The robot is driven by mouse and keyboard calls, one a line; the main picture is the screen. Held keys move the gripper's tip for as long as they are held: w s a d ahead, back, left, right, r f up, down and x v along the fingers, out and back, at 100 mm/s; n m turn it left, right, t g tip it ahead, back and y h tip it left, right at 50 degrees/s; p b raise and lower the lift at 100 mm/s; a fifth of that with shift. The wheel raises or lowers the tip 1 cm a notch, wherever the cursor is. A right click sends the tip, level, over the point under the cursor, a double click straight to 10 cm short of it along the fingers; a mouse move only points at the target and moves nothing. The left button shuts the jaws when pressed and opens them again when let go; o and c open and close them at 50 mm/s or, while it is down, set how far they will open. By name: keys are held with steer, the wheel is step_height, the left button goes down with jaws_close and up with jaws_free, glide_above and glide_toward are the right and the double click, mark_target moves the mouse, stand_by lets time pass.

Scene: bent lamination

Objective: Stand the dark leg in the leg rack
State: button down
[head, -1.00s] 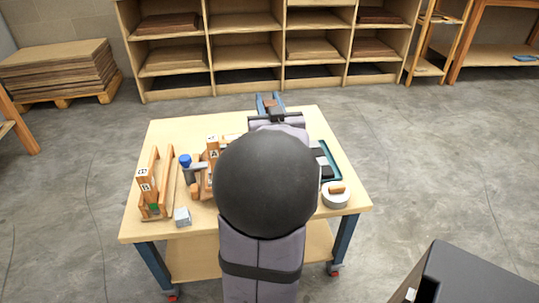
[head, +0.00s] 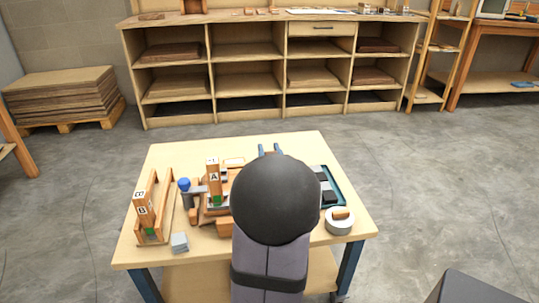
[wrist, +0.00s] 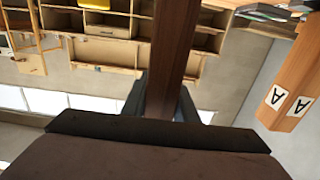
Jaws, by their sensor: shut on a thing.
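The dark leg (wrist: 173,50) is a dark brown strip, upright in the wrist view. It lies between the blue-grey fingers of my gripper (wrist: 165,100), which is shut on it. In the head view the blue fingertips of my gripper (head: 269,150) show just above my arm's dark round joint, which hides the leg. A wooden post marked A (head: 213,182) stands left of the arm; an A-marked post (wrist: 288,85) shows at right in the wrist view, apart from the leg. A wooden frame marked B (head: 146,215) stands at the table's left. I cannot tell which is the leg rack.
The table (head: 210,252) also holds a blue-topped item (head: 184,184), a grey block (head: 180,243), a round white container (head: 339,221) and a teal-edged tray (head: 333,187). Its far left top is bare. A shelf unit (head: 283,75) stands well behind.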

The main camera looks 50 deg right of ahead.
steer(key=shift+f, duration=0.1)
steer(key=c, duration=1.4)
jaws_free()
steer(key=b+v, duration=0.6)
steer(key=v, duration=0.1)
steer(key=shift+o, duration=0.3)
steer(key=shift+s+a, duration=0.1)
steer(key=shift+s, duration=0.15)
